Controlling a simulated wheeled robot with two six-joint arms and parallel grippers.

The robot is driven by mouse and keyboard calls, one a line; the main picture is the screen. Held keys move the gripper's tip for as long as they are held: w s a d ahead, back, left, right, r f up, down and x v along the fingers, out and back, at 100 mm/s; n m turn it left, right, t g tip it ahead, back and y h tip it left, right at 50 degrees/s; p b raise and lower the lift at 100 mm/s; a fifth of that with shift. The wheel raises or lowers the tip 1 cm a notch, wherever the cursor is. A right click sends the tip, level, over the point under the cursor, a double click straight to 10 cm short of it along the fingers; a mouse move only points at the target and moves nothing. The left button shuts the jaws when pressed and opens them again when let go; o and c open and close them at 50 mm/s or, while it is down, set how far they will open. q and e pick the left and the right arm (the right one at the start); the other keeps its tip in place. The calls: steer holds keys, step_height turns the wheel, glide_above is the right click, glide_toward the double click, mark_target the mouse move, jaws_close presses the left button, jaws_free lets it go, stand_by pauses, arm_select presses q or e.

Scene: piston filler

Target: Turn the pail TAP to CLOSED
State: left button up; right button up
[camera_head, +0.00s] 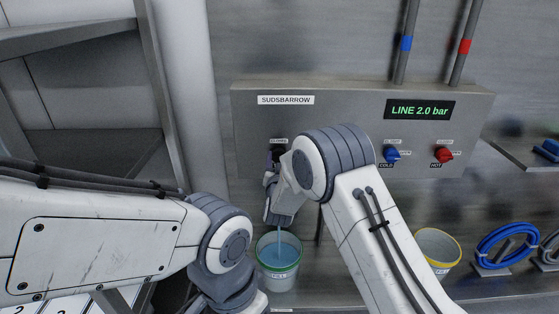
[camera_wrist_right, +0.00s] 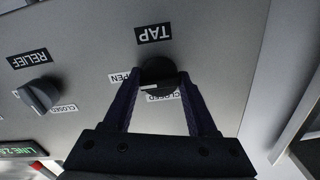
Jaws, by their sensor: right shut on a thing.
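The black TAP knob (camera_wrist_right: 158,70) is on the grey panel under its TAP label (camera_wrist_right: 153,33). My right gripper (camera_wrist_right: 160,80) is shut on the knob, with one dark finger on each side. A white mark shows on the knob's lower left edge. The OPEN label (camera_wrist_right: 121,78) is partly hidden by a finger; the CLOSED label (camera_wrist_right: 162,97) shows below the knob. In the head view my right gripper (camera_head: 274,158) is at the panel's left part, partly hidden by my wrist. Liquid runs into the green-rimmed pail (camera_head: 264,278) below. My left gripper is out of view.
A grey RELIEF knob (camera_wrist_right: 40,94) is beside the tap. The panel (camera_head: 350,105) also has a display reading LINE 2.0 bar (camera_head: 420,110), a blue COLD knob (camera_head: 391,154) and a red HOT knob (camera_head: 444,154). A yellow-rimmed pail (camera_head: 437,250) and a blue hose coil (camera_head: 504,245) stand right.

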steer(key=shift+f, duration=0.1)
steer(key=n+b, duration=0.2)
steer(key=n, duration=0.1)
steer(key=shift+n+b, duration=0.3)
steer(key=shift+b, duration=0.05)
steer(key=n+b, duration=0.1)
steer(key=n, duration=0.3)
steer(key=shift+b, duration=0.3)
steer(key=n, duration=1)
steer(key=o, duration=1.4)
steer(key=shift+c, duration=0.2)
